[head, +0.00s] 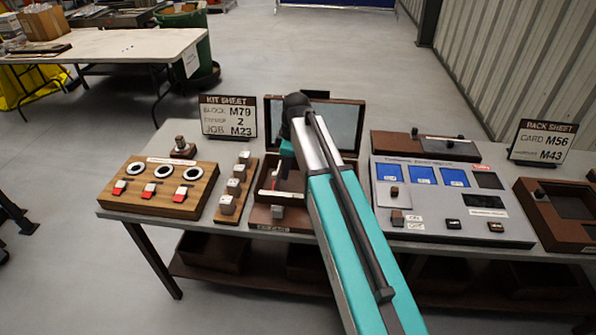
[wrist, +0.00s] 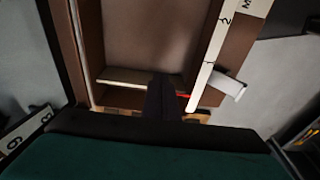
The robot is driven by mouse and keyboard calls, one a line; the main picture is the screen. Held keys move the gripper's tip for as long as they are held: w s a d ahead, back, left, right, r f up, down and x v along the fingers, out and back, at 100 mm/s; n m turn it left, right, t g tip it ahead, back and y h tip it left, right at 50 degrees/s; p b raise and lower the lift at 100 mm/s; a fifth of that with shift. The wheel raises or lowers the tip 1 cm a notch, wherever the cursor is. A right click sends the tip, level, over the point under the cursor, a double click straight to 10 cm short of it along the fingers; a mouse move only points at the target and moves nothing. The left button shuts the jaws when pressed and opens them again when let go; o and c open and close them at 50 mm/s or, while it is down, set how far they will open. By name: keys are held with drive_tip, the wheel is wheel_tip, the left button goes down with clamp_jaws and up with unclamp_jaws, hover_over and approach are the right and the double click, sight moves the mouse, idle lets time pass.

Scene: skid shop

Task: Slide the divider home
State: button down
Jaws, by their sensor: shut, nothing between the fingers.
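In the wrist view the wooden box (wrist: 140,30) shows from above, its brown floor filling the middle. A pale strip that looks like the divider (wrist: 122,78) lies across it, with its middle hidden behind my gripper (wrist: 164,82). The dark fingers are closed together with nothing between them, over or against the divider; I cannot tell if they touch it. A red pointer (wrist: 183,96) sits at the divider's right end beside a white scale (wrist: 211,55) marked 2. In the head view my arm partly covers the box (head: 261,215) and its open lid (head: 344,125).
The kit sheet (head: 229,116) reads divider 2. A wooden board with red-fronted blocks (head: 160,188) and a row of small cubes (head: 233,187) stand left of the box. A grey panel (head: 455,205) stands right. A white knob (wrist: 229,88) sticks out beside the scale.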

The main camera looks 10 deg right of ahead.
wheel_tip(320, 180, up, 6)
drive_tip(key=p, duration=0.3)
idle(0.5)
drive_tip(key=shift+r, duration=0.1)
idle(0.3)
